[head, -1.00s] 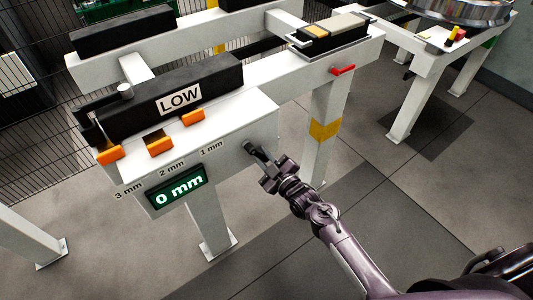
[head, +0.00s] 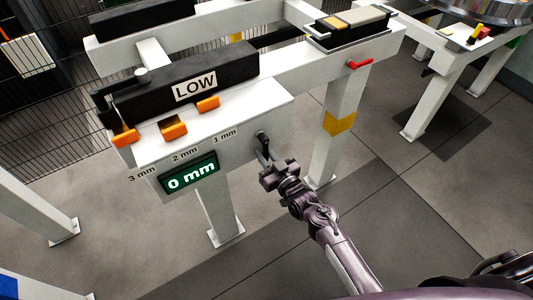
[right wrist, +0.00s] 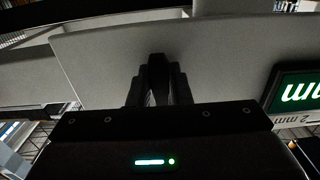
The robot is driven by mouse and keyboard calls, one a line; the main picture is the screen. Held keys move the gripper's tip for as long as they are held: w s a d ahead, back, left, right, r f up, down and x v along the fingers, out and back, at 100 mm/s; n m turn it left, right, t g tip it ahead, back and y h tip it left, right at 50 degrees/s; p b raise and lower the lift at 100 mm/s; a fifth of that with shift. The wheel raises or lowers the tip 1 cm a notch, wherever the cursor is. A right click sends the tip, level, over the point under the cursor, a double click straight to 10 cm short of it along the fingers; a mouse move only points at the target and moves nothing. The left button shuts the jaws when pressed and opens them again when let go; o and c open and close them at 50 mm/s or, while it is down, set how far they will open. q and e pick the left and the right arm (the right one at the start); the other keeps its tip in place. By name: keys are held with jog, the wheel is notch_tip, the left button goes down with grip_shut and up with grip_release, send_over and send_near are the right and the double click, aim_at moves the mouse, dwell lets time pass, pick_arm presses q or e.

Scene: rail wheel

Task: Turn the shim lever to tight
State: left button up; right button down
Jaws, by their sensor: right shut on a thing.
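The shim lever (head: 263,145) is a dark handle on a round pivot at the right end of the white box's front face. It points down and slightly right in the head view. My right gripper (head: 270,168) is shut on its lower part. In the right wrist view the dark fingers (right wrist: 157,85) are close together in front of the white face, and they hide most of the lever. The green display (head: 192,176) on the box reads 0 mm. My left gripper is not in view.
Orange tabs (head: 173,129) sit along the box top above marks for 1, 2 and 3 mm. A black block (head: 185,85) labelled LOW lies behind them. A red handle (head: 360,64) sticks out on the right beam. A white leg (head: 343,120) stands right of my gripper.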

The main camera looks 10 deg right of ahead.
aim_at(266, 157)
jog(key=shift+s+f, duration=0.1)
dwell(0.3)
jog(key=c, duration=1.3)
grip_release()
jog(key=shift+c, duration=0.2)
jog(key=b+v, duration=0.1)
jog(key=v, duration=0.5)
jog(key=shift+s, duration=0.25)
jog(key=shift+s+d, duration=0.2)
jog(key=shift+s, duration=0.4)
